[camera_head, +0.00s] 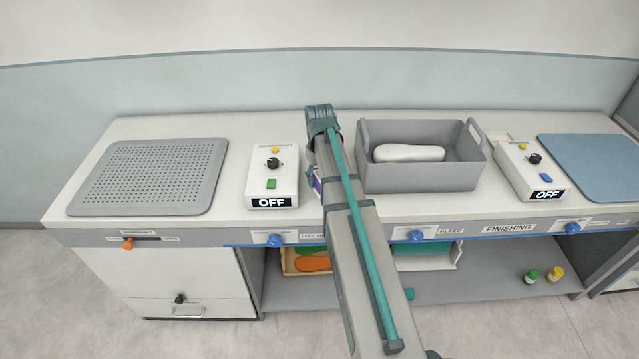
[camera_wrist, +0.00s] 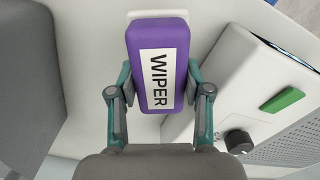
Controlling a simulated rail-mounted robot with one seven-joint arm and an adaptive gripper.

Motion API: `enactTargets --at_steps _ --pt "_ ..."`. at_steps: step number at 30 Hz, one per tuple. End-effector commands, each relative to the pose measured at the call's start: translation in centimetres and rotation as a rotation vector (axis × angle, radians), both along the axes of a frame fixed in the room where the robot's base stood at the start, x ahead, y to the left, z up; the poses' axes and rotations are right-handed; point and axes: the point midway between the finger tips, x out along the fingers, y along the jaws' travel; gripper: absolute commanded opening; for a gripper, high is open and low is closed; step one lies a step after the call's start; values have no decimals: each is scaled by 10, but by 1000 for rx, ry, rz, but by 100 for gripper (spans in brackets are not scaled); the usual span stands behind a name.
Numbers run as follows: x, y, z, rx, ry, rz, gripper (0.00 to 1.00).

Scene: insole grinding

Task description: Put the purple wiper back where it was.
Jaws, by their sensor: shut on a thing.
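The purple wiper (camera_wrist: 178,42) has a white label reading WIPER and a pale strip at its far end. In the wrist view my gripper (camera_wrist: 158,90) is shut on it, with one finger on each long side. In the head view my arm covers most of the gripper, and only a small purple part of the wiper (camera_head: 317,184) shows at the arm's left edge. It is over the bench between the left control box and the grey bin. I cannot tell whether the wiper touches the bench top.
The left control box (camera_head: 273,185), marked OFF, stands close on one side. The grey bin (camera_head: 420,178) with a white insole stands on the other. A perforated grey mat (camera_head: 207,195) lies far left, and a blue mat (camera_head: 590,168) far right. Shelves with trays are below the bench.

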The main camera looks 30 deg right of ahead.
Motion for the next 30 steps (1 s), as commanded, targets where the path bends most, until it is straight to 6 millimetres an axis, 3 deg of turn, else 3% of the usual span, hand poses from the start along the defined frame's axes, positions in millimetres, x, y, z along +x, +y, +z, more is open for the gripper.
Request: enactTargets --at_steps 12,25,26,30 --pt "6 -3 -36 0 1 0 16" --pt "6 -3 -43 0 0 0 16" --pt "6 -3 -42 0 0 0 54" --pt "6 -3 -41 0 0 0 74"
